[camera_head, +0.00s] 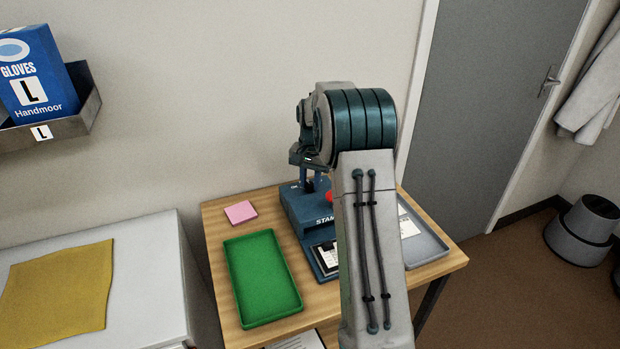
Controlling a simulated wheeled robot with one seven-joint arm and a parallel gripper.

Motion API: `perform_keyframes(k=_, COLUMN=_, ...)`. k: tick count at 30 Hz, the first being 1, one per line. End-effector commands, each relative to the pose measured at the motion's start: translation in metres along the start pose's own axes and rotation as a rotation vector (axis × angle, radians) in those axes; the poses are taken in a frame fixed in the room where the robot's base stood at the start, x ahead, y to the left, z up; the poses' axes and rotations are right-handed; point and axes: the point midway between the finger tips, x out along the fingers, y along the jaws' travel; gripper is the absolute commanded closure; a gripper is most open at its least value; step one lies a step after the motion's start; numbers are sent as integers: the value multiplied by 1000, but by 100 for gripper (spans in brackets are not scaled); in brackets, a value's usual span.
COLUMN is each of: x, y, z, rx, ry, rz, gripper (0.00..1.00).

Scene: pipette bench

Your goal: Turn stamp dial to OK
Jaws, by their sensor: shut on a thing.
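The blue stamp machine (298,209) stands at the back of the wooden table, with "STAM" readable on its front before my arm covers the rest. A small white mark shows at its upper left edge, too small to read surely. My gripper (314,184) points down at the top of the machine, with its fingers shut on what appears to be the stamp dial. The dial is mostly hidden by the fingers and my arm, so its setting cannot be read. A red part (329,196) shows just right of the fingers, partly behind my arm.
A green tray (262,318) and a pink pad (240,212) lie left of the machine. A grey tray (437,246) with a paper is at right, partly behind my arm. A white cabinet with a yellow cloth (58,290) stands at left. A glove box sits in a wall holder.

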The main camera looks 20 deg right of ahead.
Motion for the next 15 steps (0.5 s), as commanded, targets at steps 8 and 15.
perform_keyframes(k=8, x=-1, y=-1, z=0, rx=-247, ry=-12, rz=-2, gripper=98)
perform_keyframes(k=15, x=-1, y=0, z=0, rx=-410, ry=-18, rz=-1, gripper=98)
